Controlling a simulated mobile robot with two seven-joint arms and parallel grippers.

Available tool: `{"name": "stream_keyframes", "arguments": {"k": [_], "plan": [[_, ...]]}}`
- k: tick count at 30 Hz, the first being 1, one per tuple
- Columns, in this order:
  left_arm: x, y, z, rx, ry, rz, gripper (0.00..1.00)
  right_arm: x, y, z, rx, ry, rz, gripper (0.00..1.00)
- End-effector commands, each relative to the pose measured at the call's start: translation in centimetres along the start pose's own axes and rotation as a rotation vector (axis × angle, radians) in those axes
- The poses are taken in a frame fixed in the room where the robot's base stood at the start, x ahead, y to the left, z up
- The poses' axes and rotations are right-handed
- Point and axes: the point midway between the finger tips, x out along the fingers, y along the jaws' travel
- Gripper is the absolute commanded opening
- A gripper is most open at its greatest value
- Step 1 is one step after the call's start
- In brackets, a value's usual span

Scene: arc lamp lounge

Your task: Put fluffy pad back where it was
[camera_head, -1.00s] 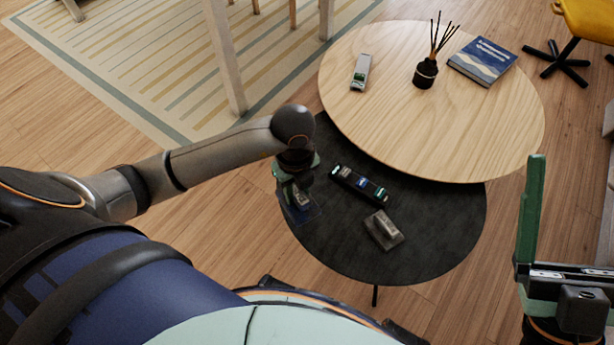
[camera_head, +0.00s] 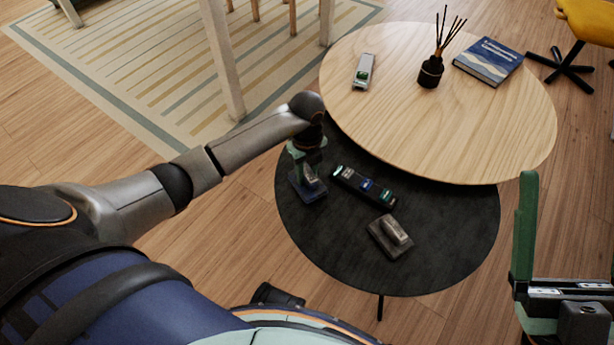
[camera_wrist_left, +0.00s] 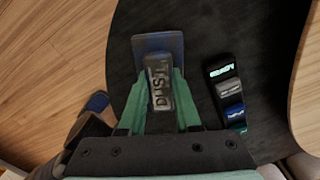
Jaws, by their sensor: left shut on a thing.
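My left gripper (camera_head: 308,172) is shut on a grey block lettered "DUST" (camera_wrist_left: 158,85), which has a flat blue pad (camera_wrist_left: 158,43) under it. I take this to be the fluffy pad; its texture is too small to make out. It is over the left part of the black round table (camera_head: 330,245), and I cannot tell whether it touches the top. In the left wrist view both green fingers press on the block's sides. My right gripper (camera_head: 565,240) is at the right edge; one upright finger shows, with a bare rail beside it, so it looks open and empty.
A dark holder (camera_head: 363,187) with several labelled blocks lies right of the held pad. A grey pad with a handle (camera_head: 391,237) lies nearer me. The higher wooden table (camera_head: 480,130) bears a slim green-and-white item (camera_head: 363,71), a reed diffuser (camera_head: 431,72) and a blue book (camera_head: 488,61).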

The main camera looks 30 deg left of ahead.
Motion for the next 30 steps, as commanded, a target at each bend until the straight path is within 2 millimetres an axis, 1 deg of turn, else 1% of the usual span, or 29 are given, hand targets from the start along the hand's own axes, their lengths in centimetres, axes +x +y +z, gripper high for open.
{"name": "stream_keyframes", "arguments": {"k": [1, 2, 9, 13, 14, 18, 21, 28, 30], "plan": [[0.88, -0.02, -0.06, 0.000, 0.002, -0.001, 0.00, -0.35, -0.23, 0.39, 0.001, -0.002, -0.003, 0.89], [0.98, -0.04, -0.06, 0.001, 0.001, -0.002, 0.00, -0.36, -0.26, 0.41, 0.001, -0.003, -0.004, 0.89], [0.85, -0.04, -0.03, 0.001, 0.000, -0.002, 0.00, -0.22, -0.26, 0.28, 0.000, -0.001, -0.007, 0.89], [1.27, -0.02, -0.02, 0.001, 0.000, -0.001, 0.00, -0.36, -0.34, 0.40, -0.001, 0.000, -0.007, 0.89], [1.18, -0.01, -0.02, 0.001, 0.000, -0.001, 0.35, -0.31, -0.32, 0.35, -0.002, 0.000, -0.008, 0.89], [1.17, 0.01, -0.03, 0.001, 0.000, -0.001, 0.51, -0.29, -0.31, 0.32, -0.002, 0.000, -0.008, 0.89], [1.17, 0.01, -0.03, 0.000, 0.000, -0.001, 0.62, -0.29, -0.31, 0.31, -0.002, 0.001, -0.007, 0.89], [1.12, 0.01, -0.03, 0.000, 0.000, -0.001, 0.62, -0.26, -0.29, 0.28, -0.002, 0.002, -0.007, 0.89], [0.78, -0.01, -0.03, 0.000, 0.000, -0.002, 0.62, -0.13, -0.22, 0.15, -0.001, 0.002, -0.006, 0.89]]}}
